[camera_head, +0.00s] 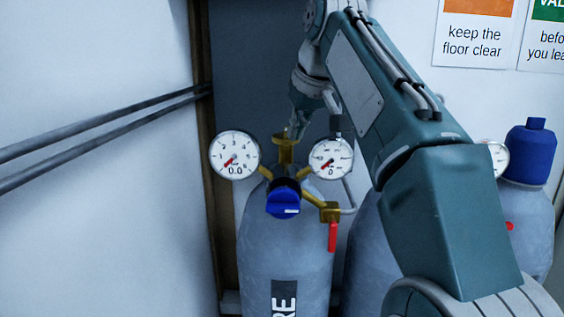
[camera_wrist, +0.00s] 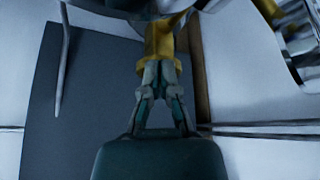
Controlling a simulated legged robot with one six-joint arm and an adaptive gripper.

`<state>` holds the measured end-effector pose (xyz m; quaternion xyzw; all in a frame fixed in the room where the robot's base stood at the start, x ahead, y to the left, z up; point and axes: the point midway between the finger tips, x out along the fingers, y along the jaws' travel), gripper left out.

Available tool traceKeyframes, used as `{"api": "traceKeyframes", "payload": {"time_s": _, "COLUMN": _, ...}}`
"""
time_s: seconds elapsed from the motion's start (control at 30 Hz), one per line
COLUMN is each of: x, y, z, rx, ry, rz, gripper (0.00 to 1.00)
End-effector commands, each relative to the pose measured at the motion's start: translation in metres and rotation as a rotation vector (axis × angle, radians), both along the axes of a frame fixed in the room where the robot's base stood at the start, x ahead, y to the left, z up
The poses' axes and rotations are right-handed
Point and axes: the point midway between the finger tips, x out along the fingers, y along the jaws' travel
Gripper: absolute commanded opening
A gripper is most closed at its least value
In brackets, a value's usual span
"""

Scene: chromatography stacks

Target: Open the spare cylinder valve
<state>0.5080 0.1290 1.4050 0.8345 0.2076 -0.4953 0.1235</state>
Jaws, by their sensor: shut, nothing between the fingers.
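The cylinder (camera_head: 285,250) in the middle of the head view is grey, with a dark label whose visible letters end in "RE". On its top is a brass valve (camera_head: 286,150) with two white gauges, a blue knob (camera_head: 283,199) and a red lever (camera_head: 332,237) hanging down at the right. My gripper (camera_head: 296,128) points down at the top of the brass valve. In the wrist view the shut fingers (camera_wrist: 162,75) meet in front of the brass part (camera_wrist: 160,45); I cannot tell whether they touch it. The hand-operated top of the valve is partly hidden.
Another grey cylinder with a blue cap (camera_head: 530,153) stands at the right, with a gauge and a red part beside it. My arm covers much of the space between. Two dark pipes (camera_head: 110,130) run along the left wall. Signs (camera_head: 476,30) hang on the back wall.

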Motion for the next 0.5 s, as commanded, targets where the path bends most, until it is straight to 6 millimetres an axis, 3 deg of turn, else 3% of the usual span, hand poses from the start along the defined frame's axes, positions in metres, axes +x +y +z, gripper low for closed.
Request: {"api": "traceKeyframes", "payload": {"time_s": 0.5, "x": 0.0078, "y": -0.0112, "z": 0.0000, "rx": -0.001, "ry": 0.000, "rz": 0.000, "gripper": 0.00}}
